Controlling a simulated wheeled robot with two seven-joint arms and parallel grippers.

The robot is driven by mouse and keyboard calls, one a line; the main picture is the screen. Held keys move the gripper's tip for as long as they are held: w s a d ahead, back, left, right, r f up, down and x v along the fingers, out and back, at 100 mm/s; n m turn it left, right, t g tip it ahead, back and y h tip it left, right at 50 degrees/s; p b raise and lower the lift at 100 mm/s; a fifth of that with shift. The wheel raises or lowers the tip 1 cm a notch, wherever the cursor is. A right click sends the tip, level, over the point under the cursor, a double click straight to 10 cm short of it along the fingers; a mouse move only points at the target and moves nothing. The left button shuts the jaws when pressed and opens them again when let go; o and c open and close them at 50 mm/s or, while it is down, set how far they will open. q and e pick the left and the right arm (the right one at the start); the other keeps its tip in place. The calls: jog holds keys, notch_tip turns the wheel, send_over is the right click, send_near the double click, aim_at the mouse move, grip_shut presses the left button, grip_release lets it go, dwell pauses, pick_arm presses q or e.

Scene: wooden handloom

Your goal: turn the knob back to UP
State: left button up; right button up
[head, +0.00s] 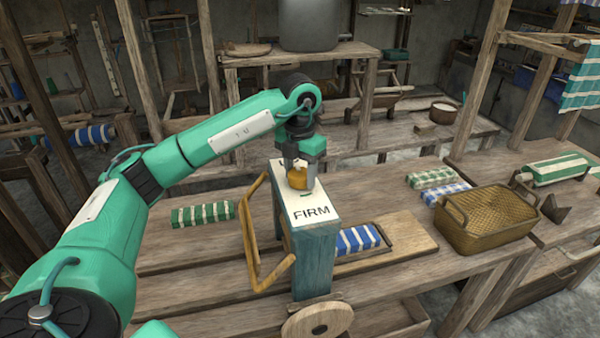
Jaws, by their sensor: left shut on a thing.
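The knob (299,179) is a small orange-yellow piece on the white top plate (312,205) of a blue-grey wooden post (314,262). The word FIRM is printed on the near part of the plate. The far part of the plate, with any other label, is mostly hidden behind my gripper. My left gripper (301,172) points down from above and is shut on the knob. Which way the knob points cannot be told. My right gripper is not in view.
A wooden frame handle (262,245) stands left of the post. A green striped cloth roll (203,214) lies left, and a blue striped one (357,238) lies on a board right of the post. A wicker basket (485,222) stands at the right. A wooden wheel (318,321) is in front.

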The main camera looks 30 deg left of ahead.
aim_at(300, 171)
pick_arm(q)
jog(key=shift+r, duration=0.15)
jog(key=o, duration=1)
jog(key=shift+c, duration=0.2)
notch_tip(300, 171, up, 7)
jog(key=shift+f, duration=0.1)
notch_tip(300, 171, up, 7)
jog(key=shift+p, duration=0.3)
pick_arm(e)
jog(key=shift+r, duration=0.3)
pick_arm(q)
jog(key=shift+f, duration=0.1)
